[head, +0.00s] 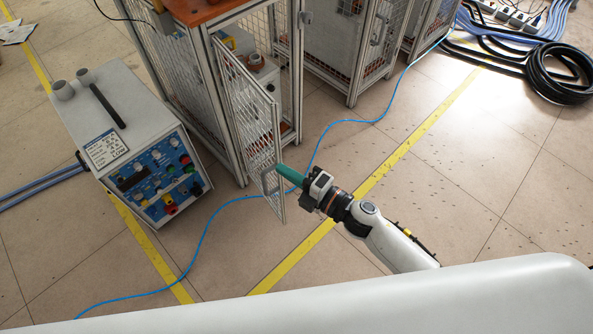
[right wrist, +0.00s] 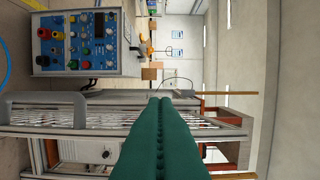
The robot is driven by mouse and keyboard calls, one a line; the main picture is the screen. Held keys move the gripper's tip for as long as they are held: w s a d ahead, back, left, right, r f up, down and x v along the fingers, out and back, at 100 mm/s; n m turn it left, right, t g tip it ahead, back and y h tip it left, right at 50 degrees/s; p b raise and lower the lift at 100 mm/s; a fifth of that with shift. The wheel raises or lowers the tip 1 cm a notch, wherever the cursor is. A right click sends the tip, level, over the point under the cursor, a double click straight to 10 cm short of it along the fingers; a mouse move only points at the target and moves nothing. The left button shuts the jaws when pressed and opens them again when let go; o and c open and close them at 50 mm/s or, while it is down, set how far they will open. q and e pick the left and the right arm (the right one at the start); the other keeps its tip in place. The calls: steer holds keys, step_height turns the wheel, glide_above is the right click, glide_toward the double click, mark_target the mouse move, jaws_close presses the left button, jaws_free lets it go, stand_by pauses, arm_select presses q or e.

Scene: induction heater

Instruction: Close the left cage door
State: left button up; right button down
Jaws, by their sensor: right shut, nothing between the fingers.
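The left cage door (head: 252,118) is a narrow mesh panel in a grey metal frame. It stands open, swung out from the cage front toward me. A grey handle (head: 268,181) is on its free edge. My right gripper (head: 281,169) has green fingers, pressed together and empty. Their tips are at the door's free edge close to the handle; I cannot tell whether they touch it. In the right wrist view, turned sideways, the shut fingers (right wrist: 160,101) reach in front of mesh framing, with a grey handle (right wrist: 45,99) at the left. My left gripper is not in view.
The cage (head: 300,65) holds equipment behind the door. A grey power unit (head: 130,130) with a blue panel stands left of the door. A blue cable (head: 220,211) crosses the floor below it. More cages and coiled black hose (head: 556,75) lie farther off.

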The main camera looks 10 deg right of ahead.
mark_target(280, 149)
steer(key=shift+w+a, duration=0.2)
steer(key=shift+w, duration=0.9)
steer(key=shift+w+a, duration=0.25)
steer(key=shift+w, duration=0.9)
steer(key=shift+w+a, duration=0.2)
steer(key=shift+w, duration=0.9)
steer(key=shift+d, duration=0.15)
